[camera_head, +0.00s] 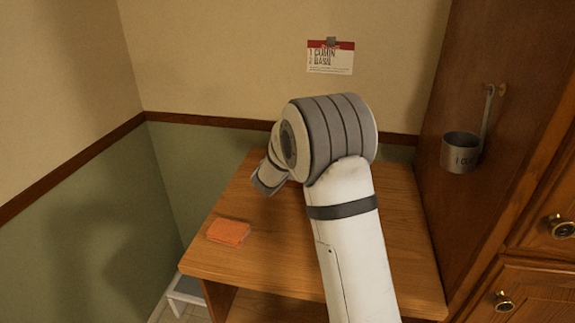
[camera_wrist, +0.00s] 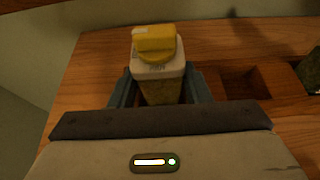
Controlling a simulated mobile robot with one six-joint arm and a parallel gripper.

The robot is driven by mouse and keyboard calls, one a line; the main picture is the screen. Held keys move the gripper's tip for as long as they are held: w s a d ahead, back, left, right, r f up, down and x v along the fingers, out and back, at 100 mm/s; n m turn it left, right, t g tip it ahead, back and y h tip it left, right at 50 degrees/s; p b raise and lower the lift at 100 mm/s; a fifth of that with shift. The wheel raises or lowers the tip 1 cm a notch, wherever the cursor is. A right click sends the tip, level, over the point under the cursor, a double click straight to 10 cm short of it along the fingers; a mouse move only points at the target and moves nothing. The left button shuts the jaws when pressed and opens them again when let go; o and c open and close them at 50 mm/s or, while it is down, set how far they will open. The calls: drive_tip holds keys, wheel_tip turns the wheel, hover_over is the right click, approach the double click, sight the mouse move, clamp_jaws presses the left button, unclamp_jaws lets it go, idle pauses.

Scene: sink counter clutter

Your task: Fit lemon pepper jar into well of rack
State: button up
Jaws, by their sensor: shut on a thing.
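My gripper (camera_wrist: 161,86) is shut on a squarish clear jar (camera_wrist: 158,68) with a yellow cap and a pale label. The label is too small to read, so I cannot confirm it is lemon pepper. The jar looks upright between the two fingers in the wrist view. To its right is the wooden rack (camera_wrist: 283,80), with an empty, dark square well (camera_wrist: 243,84). Whether the jar's base touches anything is hidden. In the head view my arm covers the jar and rack.
A dark greenish item (camera_wrist: 313,72) sits at the right edge of the wrist view, beside the rack's wood. An orange cloth (camera_head: 228,231) lies on the wooden counter (camera_head: 240,265). A grey cup (camera_head: 460,152) is on the cabinet side at right. A recipe card (camera_head: 330,58) is on the wall.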

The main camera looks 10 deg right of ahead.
drive_tip(key=shift+f, duration=0.2)
drive_tip(key=o, duration=1.1)
drive_tip(key=shift+o, duration=0.2)
drive_tip(key=shift+r, duration=0.15)
drive_tip(key=shift+r, duration=0.2)
drive_tip(key=b+v, duration=0.1)
drive_tip(key=v, duration=1.1)
drive_tip(key=shift+f, duration=0.15)
